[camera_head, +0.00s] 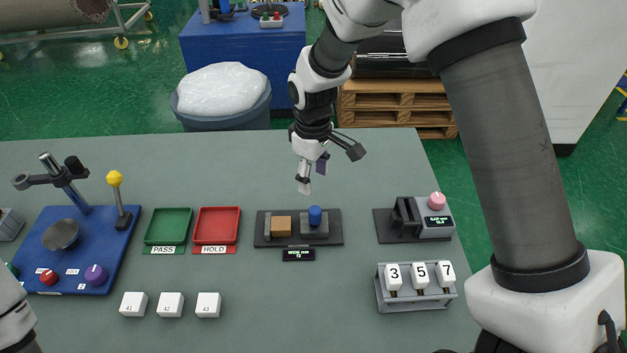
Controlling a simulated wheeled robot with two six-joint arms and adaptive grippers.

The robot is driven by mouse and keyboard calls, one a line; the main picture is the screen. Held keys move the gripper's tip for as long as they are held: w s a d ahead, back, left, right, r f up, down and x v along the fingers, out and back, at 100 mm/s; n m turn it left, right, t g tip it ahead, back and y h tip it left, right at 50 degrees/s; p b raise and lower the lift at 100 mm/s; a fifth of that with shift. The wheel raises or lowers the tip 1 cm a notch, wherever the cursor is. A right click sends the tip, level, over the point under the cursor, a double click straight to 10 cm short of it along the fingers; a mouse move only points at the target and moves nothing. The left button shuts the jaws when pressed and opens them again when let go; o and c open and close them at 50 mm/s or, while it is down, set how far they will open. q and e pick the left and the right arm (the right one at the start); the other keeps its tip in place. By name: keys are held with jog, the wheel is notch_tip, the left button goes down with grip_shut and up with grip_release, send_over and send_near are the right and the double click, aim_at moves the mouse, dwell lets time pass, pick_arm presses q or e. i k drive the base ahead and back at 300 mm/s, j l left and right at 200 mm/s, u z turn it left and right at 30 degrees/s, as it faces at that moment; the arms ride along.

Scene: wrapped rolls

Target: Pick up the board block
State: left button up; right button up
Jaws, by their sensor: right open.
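A small tan-brown block (281,226) sits in a dark fixture board (335,240) near the middle of the table, and I take it for the board block. Grey blocks flank it, and a blue knob (315,215) stands on the right one. My right gripper (329,169) is open and empty, above the table behind and slightly right of the fixture, clear of the block. Only a white part of my left arm shows at the lower left edge; its gripper is out of view.
Left of the fixture are a red HOLD tray (216,225) and a green PASS tray (168,226). A blue panel (85,245) with levers stands further left. White numbered blocks lie in front. A digit rack (415,303) and a pink-knobbed device (436,202) stand right.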

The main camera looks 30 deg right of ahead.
aim_at(281, 225)
jog(key=k, duration=1)
